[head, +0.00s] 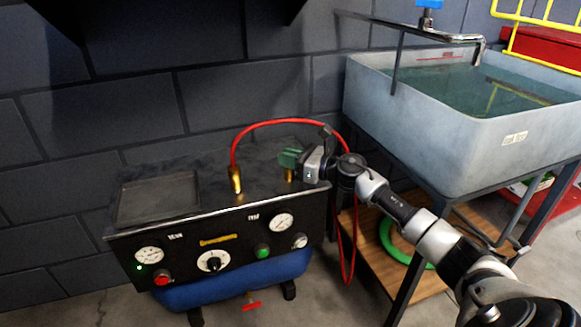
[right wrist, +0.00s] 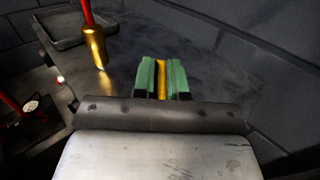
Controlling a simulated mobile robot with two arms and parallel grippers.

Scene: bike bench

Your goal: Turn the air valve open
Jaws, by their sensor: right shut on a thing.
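A black compressor unit (head: 225,215) with gauges and knobs on its front stands by the wall. On its top, a short brass fitting (head: 289,174), which looks like the air valve, stands at the right. My right gripper (head: 290,158) reaches in from the right, its green fingertips just above this fitting. In the right wrist view the fingertips are shut on a yellow brass piece (right wrist: 161,80) between them. The fingers hide most of it, so I cannot tell how far it is turned. My left gripper is out of view.
A brass connector (head: 236,180) with a red hose (head: 260,124) stands left of the gripper, beside an empty tray (head: 158,200). A water-filled sink (head: 455,140) is at the right. A red tap (head: 252,305) sits under the blue tank (head: 235,281).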

